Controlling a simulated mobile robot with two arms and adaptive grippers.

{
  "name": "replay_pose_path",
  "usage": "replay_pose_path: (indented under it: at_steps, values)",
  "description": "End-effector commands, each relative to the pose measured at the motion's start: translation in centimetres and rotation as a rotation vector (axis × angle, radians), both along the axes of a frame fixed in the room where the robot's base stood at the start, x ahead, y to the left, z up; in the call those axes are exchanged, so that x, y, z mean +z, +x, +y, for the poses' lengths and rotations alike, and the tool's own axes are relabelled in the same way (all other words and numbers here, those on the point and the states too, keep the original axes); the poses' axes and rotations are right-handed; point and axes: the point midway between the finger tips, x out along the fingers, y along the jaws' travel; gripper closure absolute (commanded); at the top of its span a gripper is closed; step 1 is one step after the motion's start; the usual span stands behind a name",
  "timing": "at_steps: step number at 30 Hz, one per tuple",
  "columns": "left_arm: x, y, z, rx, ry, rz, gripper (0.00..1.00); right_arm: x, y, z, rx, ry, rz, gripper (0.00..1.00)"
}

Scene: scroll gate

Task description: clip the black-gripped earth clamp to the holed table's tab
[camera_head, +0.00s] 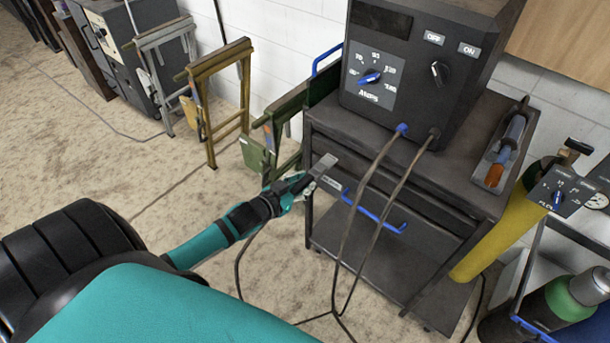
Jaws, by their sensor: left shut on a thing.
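My left gripper (287,190) reaches in from the lower left and is shut on a small tool with a dark grip, which looks like the earth clamp (324,166). Its pale grey metal jaws point up and right, in front of the dark cart in the picture. The grip is mostly hidden by the fingers. A dark cable (239,270) hangs below the gripper, partly behind my arm. I cannot make out a holed table or its tab. My right gripper is not in view.
A black welding machine (415,70) with two cables stands on the dark cart (460,180), which has blue handles. A yellow cylinder (500,235) and green bottle (570,298) stand at right. Yellow and green frames (215,100) stand at left. Cables cross the carpeted floor.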

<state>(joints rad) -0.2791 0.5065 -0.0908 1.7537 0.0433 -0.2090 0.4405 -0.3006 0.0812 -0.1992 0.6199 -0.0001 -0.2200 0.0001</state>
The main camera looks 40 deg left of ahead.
Motion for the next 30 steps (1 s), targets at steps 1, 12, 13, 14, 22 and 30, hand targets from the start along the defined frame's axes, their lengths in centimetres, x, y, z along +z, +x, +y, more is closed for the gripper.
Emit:
replay_pose_path:
  at_steps: [1,12,13,14,22,30]
  values:
    - [0.2,-0.2,0.0,0.000,0.000,-0.002,1.00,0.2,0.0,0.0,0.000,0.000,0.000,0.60]
    - [0.2,-1.5,0.1,0.000,-0.001,-0.002,1.00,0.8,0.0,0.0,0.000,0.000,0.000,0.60]
    - [0.2,-1.6,0.1,0.000,-0.001,-0.002,1.00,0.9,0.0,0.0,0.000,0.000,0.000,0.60]
    - [0.2,-1.7,0.1,0.000,-0.001,-0.002,1.00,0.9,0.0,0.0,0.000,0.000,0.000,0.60]
    - [0.1,-2.6,0.2,0.000,-0.001,-0.001,1.00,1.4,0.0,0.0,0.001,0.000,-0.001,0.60]
    - [0.1,-3.5,0.3,0.000,-0.001,-0.001,1.00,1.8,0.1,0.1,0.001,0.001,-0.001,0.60]
